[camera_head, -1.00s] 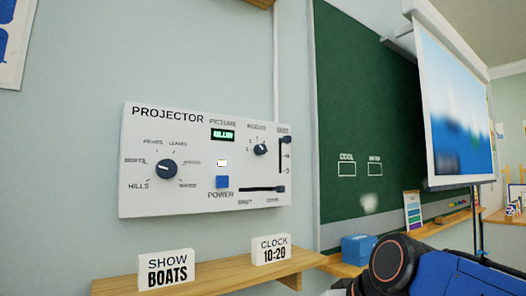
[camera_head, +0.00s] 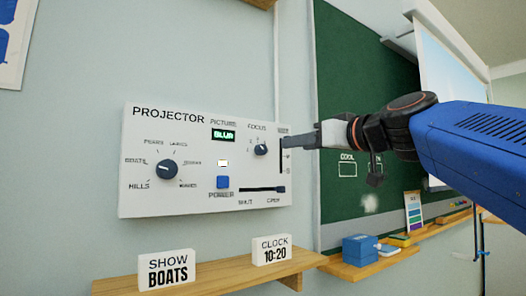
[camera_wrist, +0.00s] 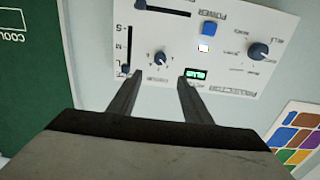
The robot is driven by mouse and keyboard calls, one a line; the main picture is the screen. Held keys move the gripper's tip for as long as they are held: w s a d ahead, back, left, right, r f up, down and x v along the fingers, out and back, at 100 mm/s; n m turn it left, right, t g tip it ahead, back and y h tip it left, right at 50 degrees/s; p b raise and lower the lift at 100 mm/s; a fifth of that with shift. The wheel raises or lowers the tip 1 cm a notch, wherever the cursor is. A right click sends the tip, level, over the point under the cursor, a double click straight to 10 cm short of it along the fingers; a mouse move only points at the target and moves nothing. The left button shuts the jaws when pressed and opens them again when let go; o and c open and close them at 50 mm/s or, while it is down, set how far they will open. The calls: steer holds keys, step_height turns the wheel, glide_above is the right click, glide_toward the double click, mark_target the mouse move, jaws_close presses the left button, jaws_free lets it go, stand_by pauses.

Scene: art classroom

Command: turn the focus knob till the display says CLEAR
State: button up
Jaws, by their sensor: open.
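The focus knob (camera_head: 261,150) is a small dark blue dial at the upper right of the white projector panel (camera_head: 150,200). The small green display (camera_head: 223,135) under PICTURE seems to read BLUR. My gripper (camera_head: 300,141) is in front of the panel's right edge, right of the knob. In the wrist view, the knob (camera_wrist: 160,59) shows between and beyond the two fingertips of my open gripper (camera_wrist: 158,76), apart from them. The display (camera_wrist: 195,73) shows just beyond one fingertip.
The panel also has a larger picture dial (camera_head: 167,168), a blue power button (camera_head: 222,182), a vertical slider and a horizontal slider (camera_head: 262,189). A wooden shelf (camera_head: 210,274) below holds SHOW BOATS and CLOCK 10:20 signs. A green chalkboard (camera_head: 350,100) stands to the right.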

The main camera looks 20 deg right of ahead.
mark_target(263, 150)
steer(key=x, duration=1.6)
steer(key=shift+f, duration=0.1)
steer(key=c, duration=1.1)
